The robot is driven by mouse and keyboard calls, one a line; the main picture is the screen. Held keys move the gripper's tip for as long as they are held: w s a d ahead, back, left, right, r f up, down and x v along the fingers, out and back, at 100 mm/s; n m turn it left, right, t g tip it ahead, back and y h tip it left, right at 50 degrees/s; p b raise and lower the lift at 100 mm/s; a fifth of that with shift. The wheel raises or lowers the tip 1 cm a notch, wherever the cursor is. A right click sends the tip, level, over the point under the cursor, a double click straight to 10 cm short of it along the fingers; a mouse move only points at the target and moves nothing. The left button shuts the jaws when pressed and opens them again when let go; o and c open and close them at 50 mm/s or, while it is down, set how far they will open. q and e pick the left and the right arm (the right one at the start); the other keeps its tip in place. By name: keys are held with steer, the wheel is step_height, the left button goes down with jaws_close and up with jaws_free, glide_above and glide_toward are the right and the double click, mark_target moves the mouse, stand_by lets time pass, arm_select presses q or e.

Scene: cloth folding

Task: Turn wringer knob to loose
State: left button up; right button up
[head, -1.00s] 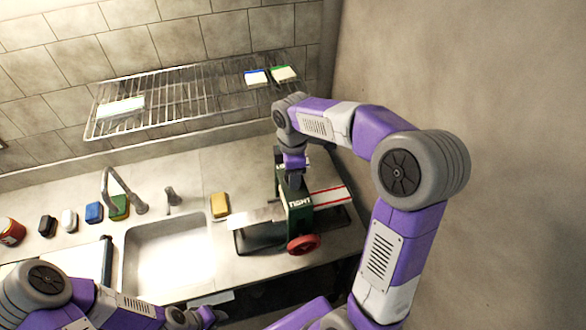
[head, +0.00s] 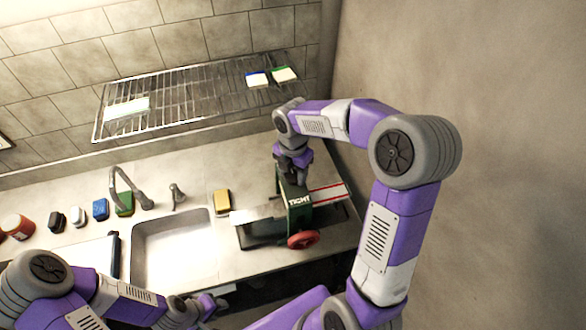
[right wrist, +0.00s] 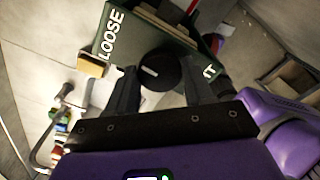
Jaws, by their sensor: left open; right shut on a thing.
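The wringer (head: 298,218) is a dark green frame with a white TIGHT label on its front, standing on the counter right of the sink. Its black round knob (right wrist: 153,71) with a short white mark shows in the right wrist view. The LOOSE label is left of the knob there, and part of another label is at right. My right gripper (head: 292,180) is over the wringer's top, its fingers on both sides of the knob and shut on it. The knob is hidden in the head view. My left gripper (head: 212,304) is open and empty in front of the sink.
A red crank wheel (head: 303,240) is on the wringer's front. A striped board (head: 330,194) sticks out at its right. A yellow sponge (head: 222,201) lies near the sink (head: 172,252) and faucet (head: 128,188). A wire rack (head: 195,92) hangs above.

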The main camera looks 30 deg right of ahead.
mark_target(293, 175)
steer(key=shift+n, duration=0.6)
steer(key=o, duration=1)
steer(key=shift+r, duration=0.1)
step_height(293, 175, up, 7)
steer(key=shift+r+p, duration=0.2)
steer(key=shift+p, duration=0.1)
steer(key=shift+f, duration=0.1)
